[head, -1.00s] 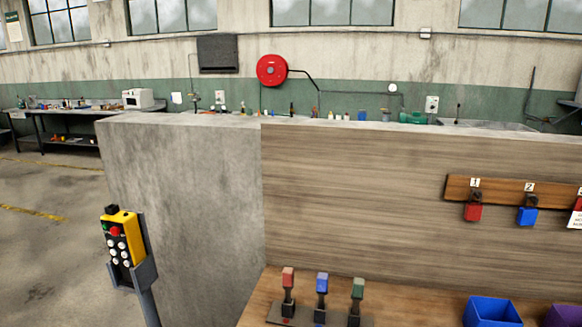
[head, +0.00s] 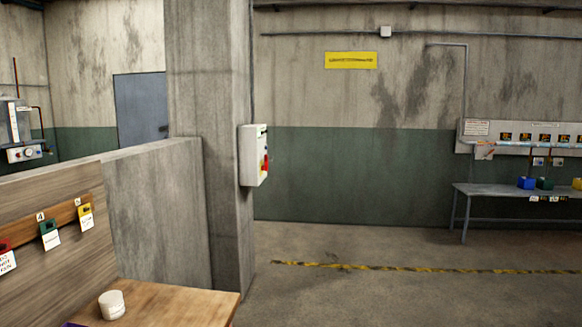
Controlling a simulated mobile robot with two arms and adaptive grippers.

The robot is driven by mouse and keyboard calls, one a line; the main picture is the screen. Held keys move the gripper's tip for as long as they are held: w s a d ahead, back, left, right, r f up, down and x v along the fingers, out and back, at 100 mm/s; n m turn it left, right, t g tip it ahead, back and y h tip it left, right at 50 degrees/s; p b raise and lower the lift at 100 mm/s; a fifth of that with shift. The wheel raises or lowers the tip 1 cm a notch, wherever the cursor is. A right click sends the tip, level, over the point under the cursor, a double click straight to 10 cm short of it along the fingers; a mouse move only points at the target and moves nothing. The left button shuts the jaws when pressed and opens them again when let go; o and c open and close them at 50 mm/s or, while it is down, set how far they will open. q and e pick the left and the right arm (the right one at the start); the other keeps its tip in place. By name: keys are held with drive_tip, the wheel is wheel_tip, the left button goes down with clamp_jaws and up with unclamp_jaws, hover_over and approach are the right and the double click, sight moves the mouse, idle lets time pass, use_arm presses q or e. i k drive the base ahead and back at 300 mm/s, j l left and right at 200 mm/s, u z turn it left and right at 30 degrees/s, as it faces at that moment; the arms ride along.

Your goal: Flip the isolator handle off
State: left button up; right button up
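A pale grey isolator box (head: 253,155) is fixed to the side of a concrete pillar in the middle of the head view. On its right-hand face a red handle (head: 265,165) shows against a yellow patch. The face is seen at a steep angle, so I cannot tell the handle's position. Neither of my grippers is in view.
A wooden bench (head: 180,302) with a white pot (head: 112,304) stands at the lower left, below a rack of coloured padlocks (head: 49,234). Open floor (head: 370,300) with a yellow-black stripe (head: 400,268) lies to the right. A grey table (head: 490,190) stands at the far right.

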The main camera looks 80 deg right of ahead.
sight(264, 169)
drive_tip(key=z, duration=2.6)
drive_tip(key=i+l+z, duration=0.15)
drive_tip(key=i, duration=0.4)
drive_tip(key=i+l+z, duration=0.15)
drive_tip(key=i+l, duration=0.2)
drive_tip(key=i, duration=0.2)
drive_tip(key=i+l+z, duration=0.15)
drive_tip(key=i, duration=0.4)
drive_tip(key=i+u, duration=0.1)
drive_tip(key=i, duration=0.4)
drive_tip(key=i+u, duration=0.1)
drive_tip(key=i, duration=0.45)
drive_tip(key=i+l+u, duration=0.15)
drive_tip(key=i, duration=0.35)
drive_tip(key=i+l+u, duration=0.1)
drive_tip(key=i, duration=0.45)
drive_tip(key=i+j, duration=0.2)
drive_tip(key=i, duration=0.4)
drive_tip(key=i+j+u, duration=0.15)
drive_tip(key=i, duration=0.4)
drive_tip(key=i+j+z, duration=0.25)
drive_tip(key=i+j, duration=0.2)
drive_tip(key=i+j+z, duration=0.3)
drive_tip(key=j, duration=0.35)
drive_tip(key=i, duration=0.1)
